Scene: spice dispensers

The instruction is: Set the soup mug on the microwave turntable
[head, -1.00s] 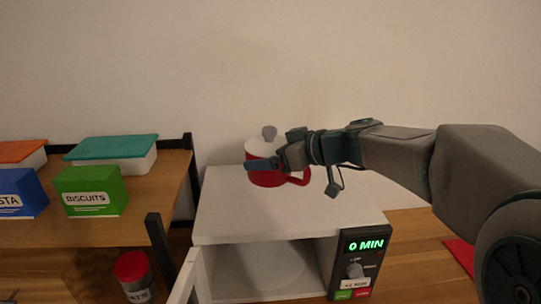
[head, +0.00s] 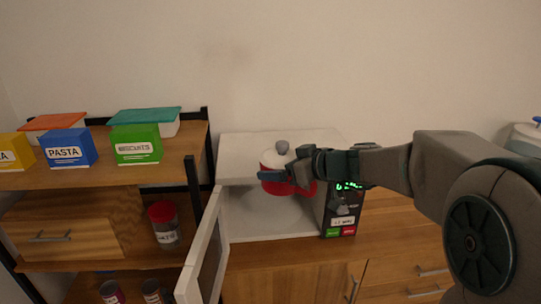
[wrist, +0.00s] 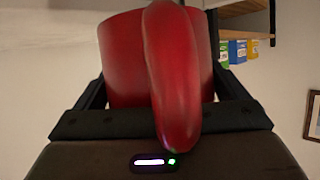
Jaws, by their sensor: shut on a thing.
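The soup mug (head: 273,187) is red with a white upper part and a grey knob on top. My gripper (head: 288,176) is shut on it and holds it upright in front of the microwave's opening. The wrist view shows the red mug body (wrist: 124,60) between the fingers, with its handle (wrist: 172,75) toward the camera. The white microwave (head: 240,147) stands on the counter with its door (head: 207,250) swung open to the left. The turntable (head: 262,222) shows as a pale disc inside, partly hidden behind the mug and my gripper.
A shelf to the left holds a green biscuits box (head: 136,145), a blue pasta box (head: 67,148) and lidded containers. A jar with a red lid (head: 164,225) stands below. The open door bounds the opening's left side; the control panel (head: 342,215) bounds its right.

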